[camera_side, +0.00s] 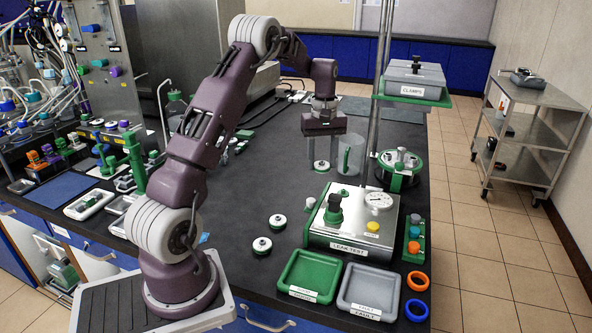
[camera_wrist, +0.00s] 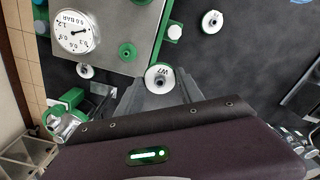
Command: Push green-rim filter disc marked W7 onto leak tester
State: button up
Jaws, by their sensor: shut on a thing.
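My gripper (camera_side: 322,158) is shut on a white filter disc (camera_side: 321,166), held above the dark bench behind the leak tester. In the wrist view the disc (camera_wrist: 160,77) sits between the fingertips, with a mark that looks like W7 and a dark central hub. The leak tester (camera_side: 322,239) is a metal box on a green base, with a white gauge, a yellow button, a dark-and-green upright fitting and a LEAK TEST label. In the wrist view the tester (camera_wrist: 115,20) lies at upper left, apart from the disc.
A green tray (camera_side: 310,270) and grey FAULT tray (camera_side: 372,285) stand in front. A clear beaker (camera_side: 350,155) and metal posts with a CLAMPS shelf (camera_side: 412,95) stand close right of my gripper.

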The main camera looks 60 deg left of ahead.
jog(key=w+d+r, duration=0.2)
jog(key=w+d, duration=0.2)
jog(key=d, duration=0.1)
jog(key=shift+w+d+f, duration=0.1)
jog(key=shift+f, duration=1.4)
jog(key=shift+w+d+f, duration=0.1)
jog(key=shift+f, duration=1.4)
jog(key=shift+f, duration=0.7)
jog(key=o, duration=1.4)
jog(key=o, duration=0.5)
jog(key=shift+c, duration=0.2)
